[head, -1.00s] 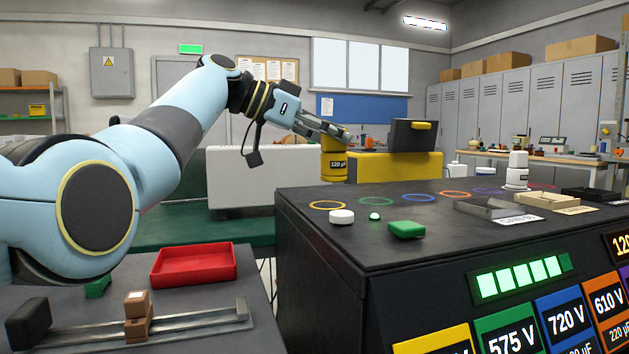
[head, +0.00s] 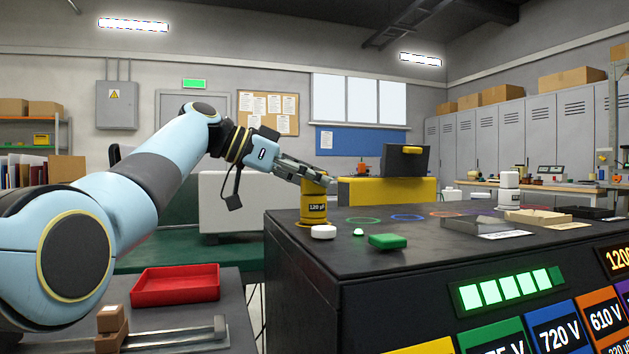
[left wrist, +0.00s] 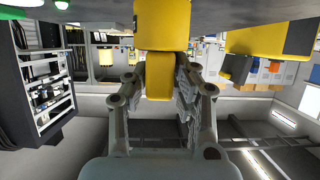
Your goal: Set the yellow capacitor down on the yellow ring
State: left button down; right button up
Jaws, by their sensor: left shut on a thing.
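The yellow capacitor (head: 313,206), labelled 120 µF, is upright at the near-left part of the black bench top. My left gripper (head: 318,180) is shut on its narrower upper part. The left wrist view, upside down, shows the yellow body (left wrist: 162,28) beyond the fingers and the yellow upper part between my left fingers (left wrist: 160,78). The yellow ring (head: 299,224) is mostly hidden by the capacitor; a sliver shows at its base. The capacitor stands over the ring, and I cannot tell whether its base touches the bench. My right gripper is not in view.
Green (head: 363,220) and blue (head: 408,217) rings lie further right. A red tray (head: 176,286) is on the lower left table.

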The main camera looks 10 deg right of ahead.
pick_arm(q)
jog(key=c, duration=1.1)
grip_release()
jog(key=shift+f, duration=0.1)
jog(key=shift+a+r, duration=0.1)
jog(key=shift+r, duration=0.1)
jog(key=p+v, duration=0.3)
jog(key=v, duration=0.8)
jog(key=shift+a, duration=0.35)
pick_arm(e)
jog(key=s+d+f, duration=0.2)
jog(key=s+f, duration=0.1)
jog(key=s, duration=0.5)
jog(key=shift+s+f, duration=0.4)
pick_arm(q)
jog(key=shift+r, duration=0.1)
